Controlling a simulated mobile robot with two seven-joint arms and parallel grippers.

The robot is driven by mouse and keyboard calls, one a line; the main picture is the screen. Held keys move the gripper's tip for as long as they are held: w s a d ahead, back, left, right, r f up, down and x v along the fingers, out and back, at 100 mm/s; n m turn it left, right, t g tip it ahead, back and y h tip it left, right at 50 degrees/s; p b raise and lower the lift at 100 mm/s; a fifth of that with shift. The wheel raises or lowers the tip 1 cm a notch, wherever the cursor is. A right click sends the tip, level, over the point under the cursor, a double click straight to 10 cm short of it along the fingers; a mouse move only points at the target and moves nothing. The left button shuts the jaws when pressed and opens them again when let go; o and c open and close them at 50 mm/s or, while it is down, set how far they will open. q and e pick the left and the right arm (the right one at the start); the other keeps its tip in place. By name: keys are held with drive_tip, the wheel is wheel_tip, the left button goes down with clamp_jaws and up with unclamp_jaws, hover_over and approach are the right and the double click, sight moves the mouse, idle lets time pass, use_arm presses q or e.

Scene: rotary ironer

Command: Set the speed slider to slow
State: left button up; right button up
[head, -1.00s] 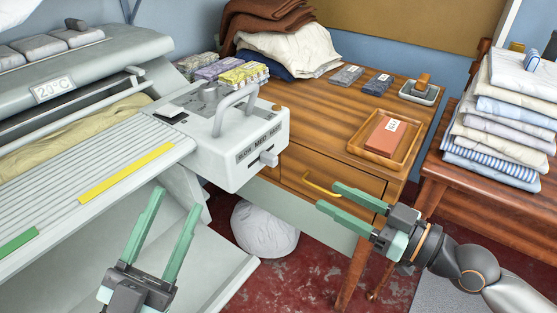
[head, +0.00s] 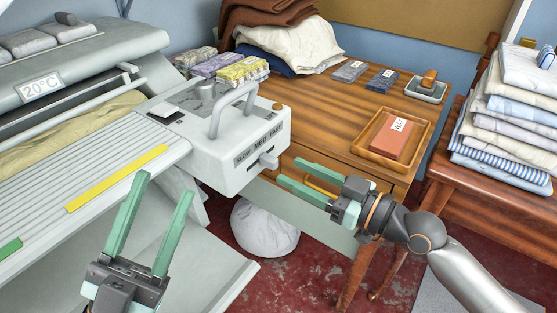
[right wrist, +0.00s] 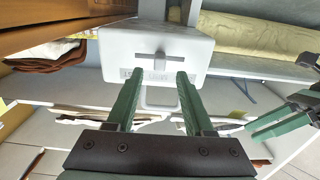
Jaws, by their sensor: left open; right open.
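The speed slider (head: 267,161) is a small pale grey knob on the end face of the ironer's white control box (head: 230,172). It sits under the SLOW MED FAST label (head: 259,143), near MED. In the right wrist view the slider knob (right wrist: 158,60) is about mid-slot. My right gripper (head: 289,171) is open and empty, its green fingertips just right of the knob and apart from it. In the right wrist view the fingers stand either side of the knob's line, short of it. My left gripper (head: 165,183) is open and empty in front of the ironer bed.
A grey loop handle (head: 232,108) rises on top of the control box. The wooden desk (head: 330,105) with a drawer stands right of it, carrying a tray with a red-brown block (head: 392,137). A white bag (head: 265,228) lies on the floor below.

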sight(277, 165)
drive_tip(key=shift+x, duration=2.4)
clamp_jaws()
